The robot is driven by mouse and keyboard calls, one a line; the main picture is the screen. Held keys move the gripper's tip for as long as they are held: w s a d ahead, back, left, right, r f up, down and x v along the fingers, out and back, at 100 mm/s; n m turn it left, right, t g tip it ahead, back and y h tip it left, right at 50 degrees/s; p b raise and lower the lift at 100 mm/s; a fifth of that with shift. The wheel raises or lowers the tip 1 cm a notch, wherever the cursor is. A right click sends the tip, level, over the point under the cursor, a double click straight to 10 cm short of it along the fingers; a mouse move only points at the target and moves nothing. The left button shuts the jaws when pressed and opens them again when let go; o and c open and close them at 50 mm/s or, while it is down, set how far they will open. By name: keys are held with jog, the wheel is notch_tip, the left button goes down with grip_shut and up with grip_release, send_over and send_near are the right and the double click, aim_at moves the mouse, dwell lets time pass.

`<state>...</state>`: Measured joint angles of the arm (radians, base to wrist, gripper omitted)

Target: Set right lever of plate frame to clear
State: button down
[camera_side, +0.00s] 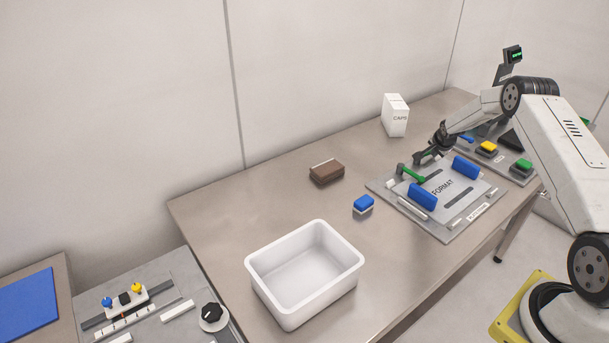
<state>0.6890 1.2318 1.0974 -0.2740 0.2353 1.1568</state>
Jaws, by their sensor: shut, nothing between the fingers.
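The plate frame (440,228) is a grey plate marked FORMAT on the table's right part. Two blue cylinder-shaped pieces stand on it, one at its front left (422,198) and one at its right (466,167). A lever with a green handle (412,175) and a grey round end lies at its back left. A slim blue handle (464,139) shows at the back right, partly hidden by my arm. My gripper (419,160) is shut and empty, just behind the green handle at the plate's back edge. I cannot tell whether it touches anything. The lever markings are too small to read.
A white CAPS box (395,116) stands behind the plate. A panel with yellow (486,147) and green (523,165) buttons lies right of the plate.

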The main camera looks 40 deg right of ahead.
jog(key=shift+w, duration=0.15)
jog(key=shift+w+d, duration=0.15)
jog(key=shift+w, duration=0.4)
jog(key=shift+s, duration=0.1)
dwell(0.5)
jog(key=shift+s+r, duration=0.2)
jog(key=shift+s, duration=0.8)
jog(key=shift+s+r, duration=0.15)
jog(key=shift+s, duration=0.8)
jog(key=shift+s+r, duration=0.25)
jog(key=v, duration=0.9)
jog(key=shift+s+r, duration=0.15)
jog(key=shift+s, duration=0.15)
jog(key=shift+d, duration=0.1)
